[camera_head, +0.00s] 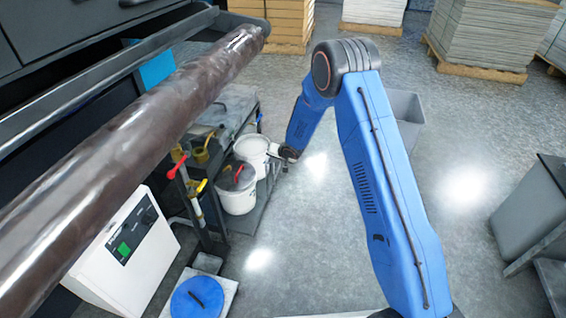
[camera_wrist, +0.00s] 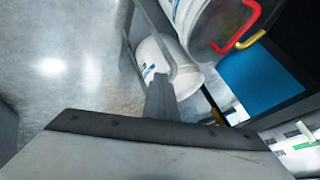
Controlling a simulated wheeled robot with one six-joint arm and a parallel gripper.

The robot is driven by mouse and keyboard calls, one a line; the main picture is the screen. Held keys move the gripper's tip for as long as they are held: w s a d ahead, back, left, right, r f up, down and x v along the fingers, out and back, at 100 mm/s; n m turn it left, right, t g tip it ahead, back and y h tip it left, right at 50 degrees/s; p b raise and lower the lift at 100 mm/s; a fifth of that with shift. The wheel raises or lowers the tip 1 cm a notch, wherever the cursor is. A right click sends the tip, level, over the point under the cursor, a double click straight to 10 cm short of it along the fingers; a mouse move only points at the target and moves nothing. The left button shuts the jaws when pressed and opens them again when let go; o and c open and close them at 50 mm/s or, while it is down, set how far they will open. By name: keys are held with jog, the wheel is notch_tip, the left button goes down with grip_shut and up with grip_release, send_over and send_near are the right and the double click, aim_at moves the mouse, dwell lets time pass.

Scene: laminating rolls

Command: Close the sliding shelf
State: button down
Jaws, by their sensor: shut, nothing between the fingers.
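The sliding shelf (camera_head: 264,196) is a low grey tray at the dark workbench, sticking out onto the floor side. It carries two white buckets, the farther one (camera_head: 254,149) and the nearer one (camera_head: 238,199). My gripper (camera_head: 284,154) is at the shelf's outer side, close to the farther bucket. In the wrist view my gripper (camera_wrist: 160,88) shows as one dark finger shape, shut and empty. It overlaps the shelf's rail (camera_wrist: 150,16) and a white bucket (camera_wrist: 153,62); I cannot tell whether it touches them. The shelf's runners are hidden.
A big dark roll (camera_head: 120,150) crosses the upper left. A grey bin (camera_head: 405,108) is behind my arm, with paper stacks (camera_head: 480,38) farther back. The floor right of the shelf is clear.

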jog(key=w+a, duration=0.1)
jog(key=a, duration=0.2)
jog(key=w+a, duration=0.1)
jog(key=a, duration=0.3)
jog(key=w+a, duration=0.1)
jog(key=a, duration=0.3)
jog(key=shift+w+a, duration=0.2)
jog(key=shift+w, duration=0.1)
jog(key=shift+w+a+r, duration=0.1)
jog(key=shift+a, duration=0.15)
jog(key=shift+a, duration=0.1)
